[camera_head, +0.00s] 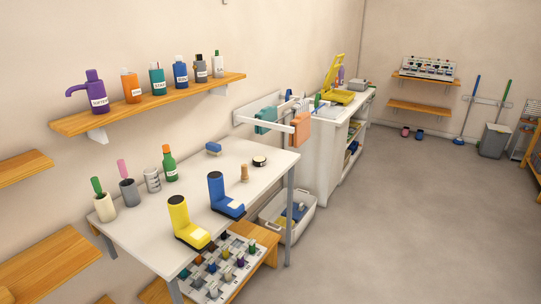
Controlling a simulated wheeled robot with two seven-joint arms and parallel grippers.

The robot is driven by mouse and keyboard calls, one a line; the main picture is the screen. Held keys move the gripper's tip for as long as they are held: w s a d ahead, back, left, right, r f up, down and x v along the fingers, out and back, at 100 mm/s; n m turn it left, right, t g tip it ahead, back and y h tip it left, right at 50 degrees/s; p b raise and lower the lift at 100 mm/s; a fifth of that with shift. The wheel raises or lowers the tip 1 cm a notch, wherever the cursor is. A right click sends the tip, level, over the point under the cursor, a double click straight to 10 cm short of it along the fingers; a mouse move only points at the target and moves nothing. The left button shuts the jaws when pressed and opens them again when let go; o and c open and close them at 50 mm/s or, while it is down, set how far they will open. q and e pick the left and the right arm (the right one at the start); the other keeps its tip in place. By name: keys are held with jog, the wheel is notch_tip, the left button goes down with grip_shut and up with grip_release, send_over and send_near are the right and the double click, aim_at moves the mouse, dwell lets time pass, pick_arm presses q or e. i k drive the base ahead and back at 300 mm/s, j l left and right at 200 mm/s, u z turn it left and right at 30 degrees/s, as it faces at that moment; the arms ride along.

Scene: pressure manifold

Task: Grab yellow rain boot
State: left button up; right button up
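The yellow rain boot (186,224) stands upright on the white table (130,236), near its front edge. It has a dark opening at the top and its toe points to the lower right. A blue rain boot (225,196) stands upright beside it, to the right and a little farther back, with a small gap between them. Neither of my grippers shows in the head view, so nothing is seen touching the yellow boot.
Cups (129,192) and a green bottle (169,164) stand along the table's wall side. A wooden shelf (150,108) with several labelled bottles hangs above. A tray of small bottles (232,262) sits below the front edge. Open floor (400,210) lies to the right.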

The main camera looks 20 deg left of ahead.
aim_at(198, 238)
jog(key=j+u, duration=0.1)
jog(key=u, duration=0.35)
jog(key=j+u, duration=0.1)
jog(key=u, duration=0.3)
jog(key=j+u, duration=0.15)
jog(key=u, duration=0.3)
jog(key=l+u, duration=0.2)
jog(key=u, duration=0.5)
jog(key=i+l, duration=0.05)
